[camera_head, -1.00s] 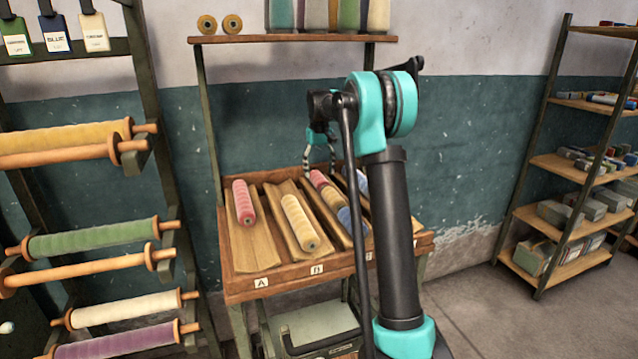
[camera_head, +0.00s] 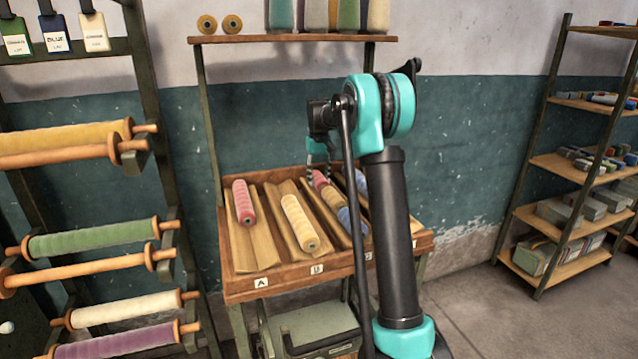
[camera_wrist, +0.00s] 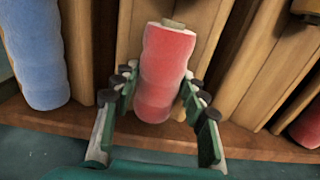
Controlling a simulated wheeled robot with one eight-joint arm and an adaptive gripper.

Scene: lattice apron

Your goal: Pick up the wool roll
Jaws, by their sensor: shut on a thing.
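A red wool roll (camera_wrist: 167,75) lies in a wooden trough of the slanted tray (camera_head: 290,287). My gripper (camera_wrist: 160,98) is shut on it, one finger on each side, in the wrist view. In the head view my gripper (camera_head: 318,172) reaches down over the back of the third trough, where part of this red roll (camera_head: 320,179) shows. My arm hides some of the right side of the tray. I cannot tell whether the roll is clear of the trough.
Another red roll (camera_head: 244,202) lies in trough A and a cream roll (camera_head: 300,223) in trough B. A blue roll (camera_wrist: 35,55) lies beside the held roll. A shelf (camera_head: 290,39) spans above the tray. Racks stand left (camera_head: 95,238) and right (camera_head: 570,169).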

